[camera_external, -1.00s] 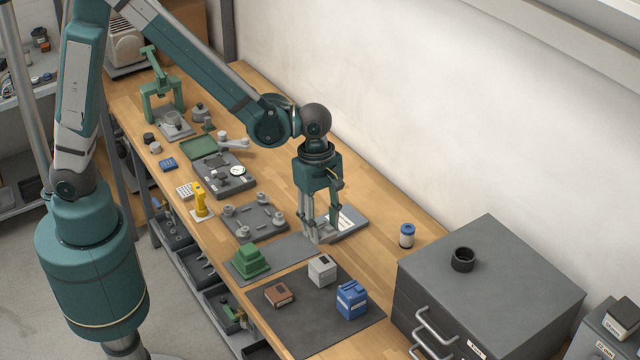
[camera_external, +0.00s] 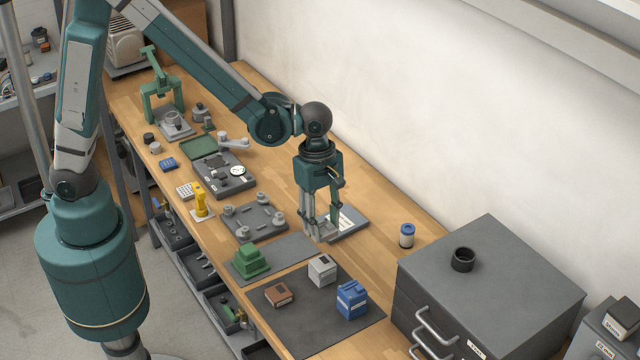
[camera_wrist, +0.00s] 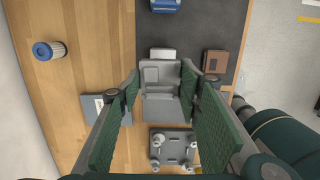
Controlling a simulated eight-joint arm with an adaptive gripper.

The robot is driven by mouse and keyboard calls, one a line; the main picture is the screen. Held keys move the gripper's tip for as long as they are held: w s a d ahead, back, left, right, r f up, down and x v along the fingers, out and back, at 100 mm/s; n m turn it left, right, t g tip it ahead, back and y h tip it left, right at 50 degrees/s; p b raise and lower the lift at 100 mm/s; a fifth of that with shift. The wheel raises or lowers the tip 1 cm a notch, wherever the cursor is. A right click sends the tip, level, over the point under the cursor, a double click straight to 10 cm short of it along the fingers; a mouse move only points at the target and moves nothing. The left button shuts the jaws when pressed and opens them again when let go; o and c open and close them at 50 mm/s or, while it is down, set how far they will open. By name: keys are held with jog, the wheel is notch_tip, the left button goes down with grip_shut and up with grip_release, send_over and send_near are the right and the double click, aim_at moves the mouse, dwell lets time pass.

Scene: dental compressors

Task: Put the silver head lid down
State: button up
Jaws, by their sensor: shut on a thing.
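The silver head lid (camera_wrist: 160,108) is a grey, stepped block with a raised panel. It fills the space between the two fingers of my gripper (camera_wrist: 162,82) in the wrist view. In the external view my gripper (camera_external: 321,222) points straight down with the lid (camera_external: 319,235) at its fingertips, low over the bench. The lid is beside the grey labelled plate (camera_external: 350,221) and close to the grey mat strip. Whether its underside touches a surface cannot be told.
A dark mat (camera_external: 312,322) in front holds a light grey block (camera_external: 322,271), a brown block (camera_external: 279,295) and a blue block (camera_external: 351,300). A green stepped block (camera_external: 250,262) and a plate with posts (camera_external: 254,222) lie left. A blue-and-white canister (camera_external: 407,236) and drawer cabinet (camera_external: 515,275) stand right.

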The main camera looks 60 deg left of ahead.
jog(key=w+a+f+n+b, duration=0.1)
jog(key=w+a+f+n, duration=0.1)
jog(key=w+a, duration=0.8)
jog(key=n+t+b, duration=0.1)
jog(key=n+b, duration=0.3)
jog(key=n, duration=0.3)
send_over(284, 157)
jog(key=f, duration=0.4)
jog(key=shift+s+a+f, duration=0.1)
jog(key=shift+a, duration=0.1)
jog(key=shift+f+b, duration=0.4)
jog(key=shift+f, duration=2.75)
jog(key=shift+f, duration=1.85)
